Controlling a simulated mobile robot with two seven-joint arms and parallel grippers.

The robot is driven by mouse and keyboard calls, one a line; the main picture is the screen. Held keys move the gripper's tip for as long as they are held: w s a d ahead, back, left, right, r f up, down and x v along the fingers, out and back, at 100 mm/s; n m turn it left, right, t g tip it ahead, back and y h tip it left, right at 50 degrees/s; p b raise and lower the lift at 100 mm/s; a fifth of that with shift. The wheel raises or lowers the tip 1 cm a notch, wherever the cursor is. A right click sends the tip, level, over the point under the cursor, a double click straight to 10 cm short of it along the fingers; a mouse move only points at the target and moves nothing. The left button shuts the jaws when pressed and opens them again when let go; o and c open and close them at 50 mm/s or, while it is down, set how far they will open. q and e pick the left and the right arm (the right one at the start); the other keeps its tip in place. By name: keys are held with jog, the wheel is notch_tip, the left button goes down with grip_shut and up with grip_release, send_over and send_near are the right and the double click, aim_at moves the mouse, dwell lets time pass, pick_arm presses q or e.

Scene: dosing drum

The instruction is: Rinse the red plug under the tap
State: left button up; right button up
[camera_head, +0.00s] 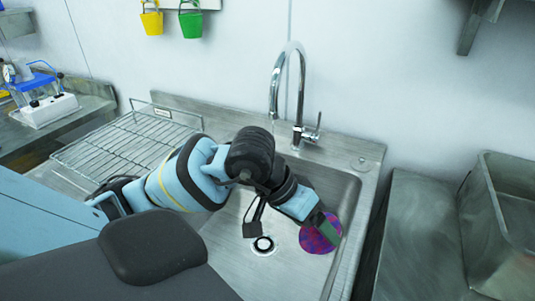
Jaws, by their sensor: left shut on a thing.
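The tap (276,85) is a tall chrome gooseneck at the back of the steel sink (225,240), with its lever at the right of its base. My left gripper (325,222) reaches over the basin from the left and is shut on a round red plug (317,239) with purple-blue patches. The plug is at the right side of the basin, lower and to the right of the spout mouth. Part of the plug is hidden by the finger. I cannot tell whether water runs. My right gripper is not in view.
A wire drying rack (125,145) lies on the drainboard left of the basin. The drain (263,245) shows in the basin floor. A steel bin (490,225) stands at the right. Yellow (152,22) and green (191,24) buckets hang on the wall.

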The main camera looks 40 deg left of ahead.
pick_arm(q)
jog(key=shift+w, duration=0.1)
jog(key=shift+s+a, duration=0.25)
jog(key=shift+a, duration=0.2)
jog(key=s+a+r+n+p, duration=0.1)
jog(key=s+a+r+p, duration=0.1)
jog(key=a, duration=0.4)
jog(key=s+a+r+n+t+y+p, duration=0.1)
jog(key=s+a+r+p, duration=0.1)
jog(key=a+p, duration=0.2)
jog(key=a, duration=0.2)
jog(key=shift+s+a, duration=0.2)
jog(key=shift+a, duration=0.1)
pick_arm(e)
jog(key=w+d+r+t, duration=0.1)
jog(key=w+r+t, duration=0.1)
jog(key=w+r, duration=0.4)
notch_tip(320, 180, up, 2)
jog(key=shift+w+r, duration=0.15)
pick_arm(q)
jog(key=shift+w+f, duration=0.1)
